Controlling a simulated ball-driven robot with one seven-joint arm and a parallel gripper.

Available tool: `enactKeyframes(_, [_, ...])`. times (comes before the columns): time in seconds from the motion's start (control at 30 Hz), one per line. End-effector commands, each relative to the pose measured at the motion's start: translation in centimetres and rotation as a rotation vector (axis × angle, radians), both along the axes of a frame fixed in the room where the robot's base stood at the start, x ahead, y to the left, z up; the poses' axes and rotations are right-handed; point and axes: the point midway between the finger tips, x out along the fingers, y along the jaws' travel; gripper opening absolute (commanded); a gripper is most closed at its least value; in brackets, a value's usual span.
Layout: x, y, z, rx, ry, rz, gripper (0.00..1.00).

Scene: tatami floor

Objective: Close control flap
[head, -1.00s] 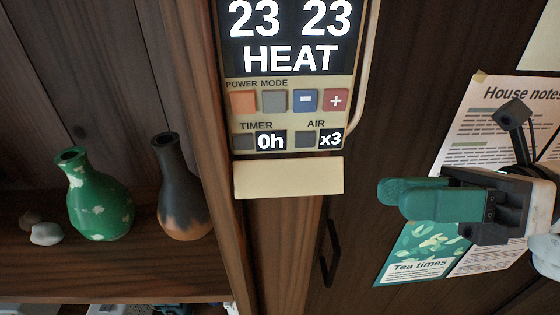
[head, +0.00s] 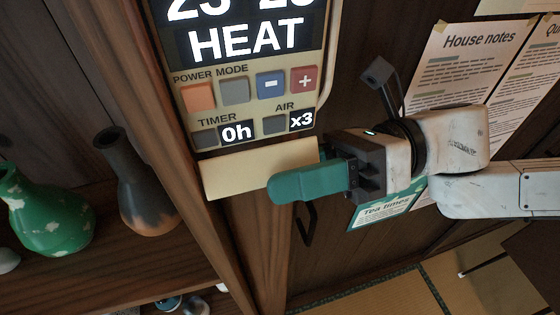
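The control panel (head: 247,75) is mounted on a wooden post and reads HEAT, with its buttons uncovered. Its cream flap (head: 235,172) is open, hanging out below the TIMER and AIR row. My gripper (head: 285,188), with green fingers, comes in from the right. Its fingertips overlap the lower right part of the flap in the picture. I cannot tell whether they touch it or are in front of or below it. One finger mostly hides the other, so the gap between them does not show.
A green vase (head: 50,215) and a dark vase (head: 135,190) stand on a wooden shelf (head: 190,255) at the left. Papers (head: 470,50) hang on the dark wall at the right. A black handle (head: 307,222) is below my gripper. Tatami floor (head: 385,295) shows at the bottom.

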Motion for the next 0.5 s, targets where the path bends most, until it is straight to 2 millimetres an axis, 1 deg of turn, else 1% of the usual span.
enactKeyframes(0.03, [-0.18,0.50,0.14,0.000,0.002,0.002,0.37])
enactKeyframes(0.13, [-0.32,1.02,0.04,0.000,0.001,0.000,0.37])
enactKeyframes(0.43, [-0.37,1.24,-0.05,0.000,0.001,0.000,0.37])
enactKeyframes(0.47, [-0.37,1.24,-0.05,0.000,0.001,0.000,0.36])
enactKeyframes(0.5, [-0.37,1.24,-0.04,0.000,0.001,0.000,0.32])
